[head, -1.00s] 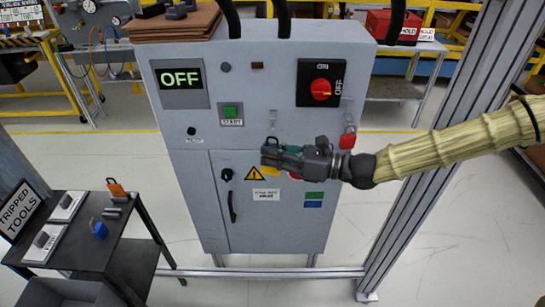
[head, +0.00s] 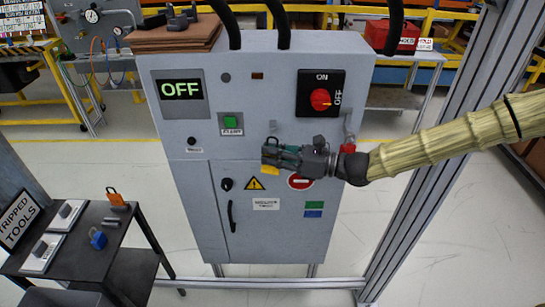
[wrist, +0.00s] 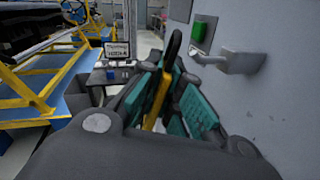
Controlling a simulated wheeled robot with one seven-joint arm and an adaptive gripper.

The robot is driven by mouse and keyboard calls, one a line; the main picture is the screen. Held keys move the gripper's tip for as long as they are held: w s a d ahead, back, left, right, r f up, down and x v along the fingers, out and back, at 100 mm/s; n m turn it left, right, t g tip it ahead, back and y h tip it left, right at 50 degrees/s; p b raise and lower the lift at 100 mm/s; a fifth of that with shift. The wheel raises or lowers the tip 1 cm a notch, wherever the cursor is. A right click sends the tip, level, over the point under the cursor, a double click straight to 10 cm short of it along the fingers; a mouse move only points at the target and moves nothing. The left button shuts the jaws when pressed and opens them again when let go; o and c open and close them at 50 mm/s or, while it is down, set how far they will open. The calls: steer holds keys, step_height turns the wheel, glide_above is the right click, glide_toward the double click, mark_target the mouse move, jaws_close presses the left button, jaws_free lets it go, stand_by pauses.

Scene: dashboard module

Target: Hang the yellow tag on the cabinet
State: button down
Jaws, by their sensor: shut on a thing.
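My gripper (head: 268,157) is shut on the yellow tag (wrist: 155,102) in front of the cabinet (head: 265,225). The tag's yellow edge also shows below the fingers in the head view (head: 270,170). In the wrist view the tag is upright between the teal finger pads, with a black loop (wrist: 173,48) standing above them. A metal hook (wrist: 236,60) sticks out of the cabinet face to the right of the loop, apart from it. Most of the tag is hidden by the fingers.
A second hook with a red item (head: 348,148) is under the red rotary switch (head: 320,99). A dark cart (head: 95,265) with an orange padlock (head: 116,197) and a blue padlock (head: 98,239) stands at left. A metal post (head: 440,140) rises at right.

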steer(key=shift+w+f+b, duration=0.2)
steer(key=shift+w+f, duration=0.1)
steer(key=shift+w, duration=0.7)
steer(key=shift+w+f+b, duration=0.2)
steer(key=shift+w+f, duration=0.1)
steer(key=shift+w, duration=0.65)
steer(key=c, duration=1.5)
jaws_free()
